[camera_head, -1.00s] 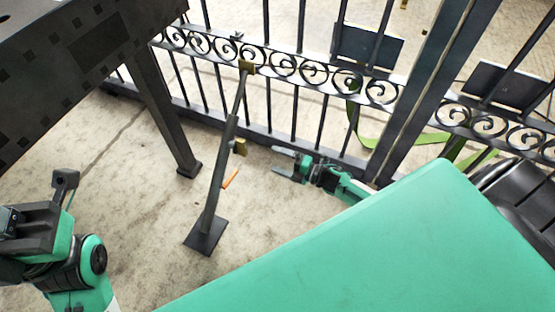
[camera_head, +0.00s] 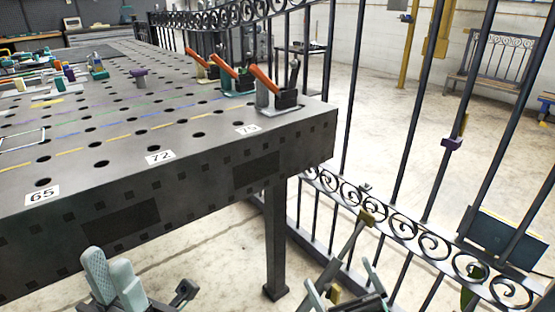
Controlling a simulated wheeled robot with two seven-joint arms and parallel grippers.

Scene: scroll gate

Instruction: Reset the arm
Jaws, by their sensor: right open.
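My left gripper (camera_head: 113,278) is at the bottom left, in front of the metal table's near side. Its two pale grey fingers stand close side by side, and I cannot tell whether they touch. My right gripper (camera_head: 345,287) is at the bottom edge, right of the table leg. Its fingers are spread apart with nothing seen held, and it overlaps the slanted brace (camera_head: 346,245) in the picture. The brace leans up to the dark scroll gate (camera_head: 406,232), with a brass-coloured piece (camera_head: 366,217) at its top. The lower parts of both arms are out of frame.
The perforated metal table (camera_head: 200,177) fills the left, with orange-handled clamps (camera_head: 262,80) near its far right corner and small parts at the far left. Its leg (camera_head: 276,240) stands on the floor. Gate bars run along the right. A bench (camera_head: 490,75) stands beyond.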

